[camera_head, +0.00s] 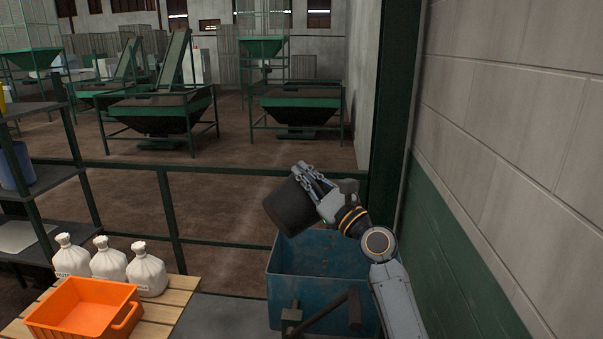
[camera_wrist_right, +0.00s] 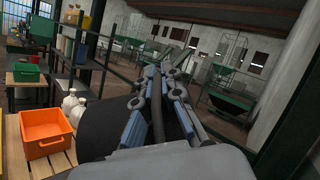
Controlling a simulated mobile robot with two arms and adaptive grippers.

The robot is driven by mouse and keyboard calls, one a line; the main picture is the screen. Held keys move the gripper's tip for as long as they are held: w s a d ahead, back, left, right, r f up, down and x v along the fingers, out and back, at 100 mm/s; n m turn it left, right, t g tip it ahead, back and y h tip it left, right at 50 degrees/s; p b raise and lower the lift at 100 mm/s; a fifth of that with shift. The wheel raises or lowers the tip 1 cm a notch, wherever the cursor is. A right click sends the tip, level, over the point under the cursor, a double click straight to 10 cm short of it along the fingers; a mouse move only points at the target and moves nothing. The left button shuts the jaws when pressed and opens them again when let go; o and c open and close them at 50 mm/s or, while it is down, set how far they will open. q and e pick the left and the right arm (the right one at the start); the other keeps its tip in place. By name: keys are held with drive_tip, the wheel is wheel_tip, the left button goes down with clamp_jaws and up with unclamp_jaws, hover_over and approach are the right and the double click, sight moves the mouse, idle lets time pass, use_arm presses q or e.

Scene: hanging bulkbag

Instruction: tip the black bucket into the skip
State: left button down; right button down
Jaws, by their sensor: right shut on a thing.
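The black bucket (camera_head: 289,207) is held tilted above the blue skip (camera_head: 300,258) in the head view. My right gripper (camera_head: 312,180) is shut on the bucket, at its upper right side. In the right wrist view the dark bucket (camera_wrist_right: 100,125) shows to the left of and below the fingers of my right gripper (camera_wrist_right: 155,85). The bucket's inside is hidden in both views. The skip's inside is partly visible and looks dark blue. My left gripper is not in view.
An orange crate (camera_head: 85,307) and several white sacks (camera_head: 108,262) are on a wooden pallet (camera_head: 165,310) at the lower left. A dark green railing (camera_head: 170,205) runs behind the skip. A grey block wall (camera_head: 510,130) with a green post (camera_head: 388,100) stands close on the right.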

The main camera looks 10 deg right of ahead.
drive_tip(key=shift+w+d+m+t+h, duration=0.15)
drive_tip(key=shift+d+m+t+h, duration=0.15)
drive_tip(key=shift+d+m, duration=0.25)
drive_tip(key=w+d+f+m+t+h+p, duration=0.1)
drive_tip(key=w+d+f+m+h+p, duration=0.1)
drive_tip(key=d+m, duration=0.5)
drive_tip(key=w+m+h+p, duration=0.1)
drive_tip(key=m+h+p, duration=0.1)
drive_tip(key=shift+t+p, duration=0.3)
drive_tip(key=shift+p, duration=0.1)
idle(1.1)
drive_tip(key=shift+a, duration=0.15)
